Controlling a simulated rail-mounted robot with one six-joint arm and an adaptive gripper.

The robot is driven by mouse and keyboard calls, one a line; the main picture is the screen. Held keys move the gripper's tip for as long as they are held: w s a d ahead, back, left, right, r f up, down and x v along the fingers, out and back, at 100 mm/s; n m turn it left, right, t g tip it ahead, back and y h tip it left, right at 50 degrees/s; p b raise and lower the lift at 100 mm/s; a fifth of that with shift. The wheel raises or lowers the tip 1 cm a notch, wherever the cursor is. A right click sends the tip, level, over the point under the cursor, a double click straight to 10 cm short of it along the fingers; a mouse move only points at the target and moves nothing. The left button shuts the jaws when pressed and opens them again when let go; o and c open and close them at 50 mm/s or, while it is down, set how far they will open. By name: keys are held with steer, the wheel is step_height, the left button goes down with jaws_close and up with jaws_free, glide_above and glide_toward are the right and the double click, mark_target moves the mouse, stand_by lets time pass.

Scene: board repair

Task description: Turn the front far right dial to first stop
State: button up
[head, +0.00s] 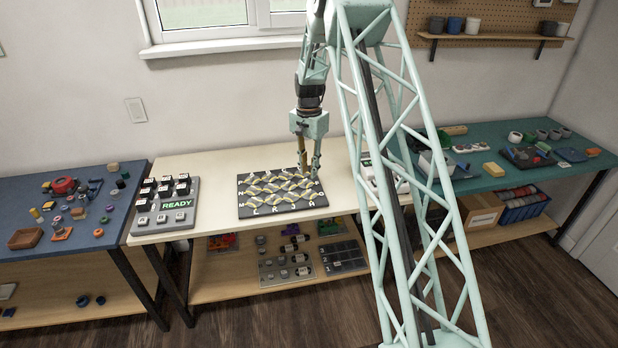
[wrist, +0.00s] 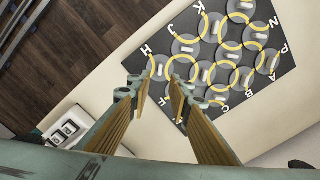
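A dark board (head: 246,211) with round grey dials, yellow arcs and white letters lies on the cream table. The front far right dial (wrist: 158,69), beside the letter H, shows in the wrist view just beyond my fingertips; it also shows at the board's front right in the head view (head: 309,193). My gripper (wrist: 160,90) is open, with two tan-padded fingers apart and nothing between them. In the head view my gripper (head: 309,172) points down over the board's right end. I cannot tell the fingers' exact height above the board.
A grey keypad with a READY display (head: 178,204) stands left of the board. A white box with buttons (wrist: 68,128) lies right of the board. Blue (head: 90,245) and teal (head: 490,182) tables with small items flank the cream table (head: 215,172). Bare tabletop surrounds the board.

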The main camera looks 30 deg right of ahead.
steer(key=shift+r, duration=1.2)
steer(key=s+a+r+n+t, duration=0.1)
steer(key=s+a+r+n, duration=0.1)
steer(key=s+a+r, duration=0.65)
steer(key=s+a+r+n, duration=0.2)
steer(key=s+a+r, duration=0.35)
steer(key=r, duration=0.65)
steer(key=s+a+r+n+t, duration=0.1)
steer(key=s+a+r+n, duration=0.1)
steer(key=s+a+r, duration=0.7)
steer(key=s+a+r+n+t, duration=0.15)
steer(key=s+r, duration=0.25)
steer(key=s, duration=0.4)
steer(key=s+a+r+n+g, duration=0.1)
steer(key=s+a+r+n, duration=0.2)
steer(key=s, duration=0.5)
steer(key=s+a+f+n+t, duration=0.1)
steer(key=s+a, duration=0.3)
steer(key=s, duration=1.4)
steer(key=shift+a+n, duration=0.2)
steer(key=shift+n, duration=0.55)
